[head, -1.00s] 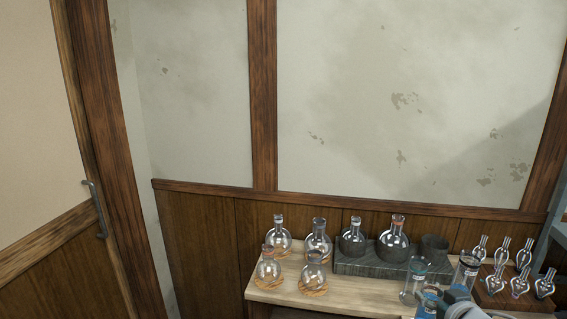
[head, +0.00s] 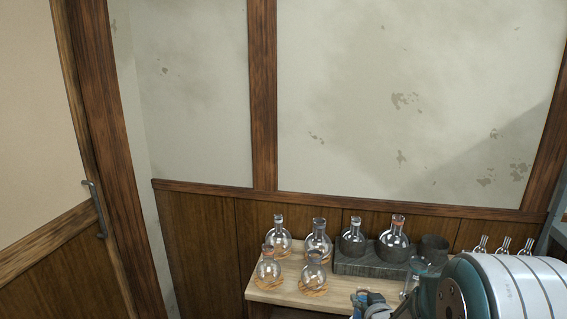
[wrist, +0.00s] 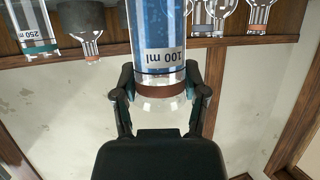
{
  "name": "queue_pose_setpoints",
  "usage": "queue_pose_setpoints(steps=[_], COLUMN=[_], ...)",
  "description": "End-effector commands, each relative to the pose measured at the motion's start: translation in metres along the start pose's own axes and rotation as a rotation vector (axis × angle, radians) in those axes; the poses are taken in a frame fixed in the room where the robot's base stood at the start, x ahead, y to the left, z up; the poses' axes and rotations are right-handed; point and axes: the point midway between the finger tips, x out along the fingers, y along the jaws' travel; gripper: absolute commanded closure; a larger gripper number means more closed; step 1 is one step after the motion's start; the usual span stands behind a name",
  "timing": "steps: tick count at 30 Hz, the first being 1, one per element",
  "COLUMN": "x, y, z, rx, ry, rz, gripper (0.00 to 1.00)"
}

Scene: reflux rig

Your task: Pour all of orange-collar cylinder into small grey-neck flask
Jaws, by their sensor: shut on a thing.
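The orange-collar cylinder (wrist: 157,40) hangs in my gripper in the wrist view. It is clear glass with a "100 ml" label, blue contents and a dark orange band near the fingers. My gripper (wrist: 160,97) is shut on it near the band. In the head view my gripper (head: 368,300) is at the bottom, in front of the bench, and the cylinder is hard to make out there. Several round flasks stand on the bench. A small one with a greyish neck (head: 352,240) sits on the dark block; another greyish-necked one (head: 314,272) stands at the front. I cannot tell which is the small grey-neck flask.
The dark block (head: 362,264) also holds an orange-necked flask (head: 395,238) and a dark cup (head: 433,247). Flasks on cork rings fill the left of the bench (head: 262,290). A teal-rimmed cylinder (head: 415,266) stands right, partly hidden by my arm.

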Motion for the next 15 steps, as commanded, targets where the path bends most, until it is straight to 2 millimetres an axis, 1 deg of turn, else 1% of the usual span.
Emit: queue_pose_setpoints(steps=[1,3,6,9,12,15], x=[0.01,0.02,0.032,0.04,0.044,0.046], y=[-0.011,-0.021,-0.033,-0.042,-0.047,-0.05], z=[0.011,0.024,0.041,0.054,0.062,0.066], rx=[0.002,0.006,0.011,0.016,0.02,0.022], ry=[-0.006,-0.005,-0.004,-0.002,0.0,0.002], rz=[0.0,0.01,0.025,0.038,0.046,0.051], gripper=[1.0,1.0,1.0,1.0,1.0,1.0])
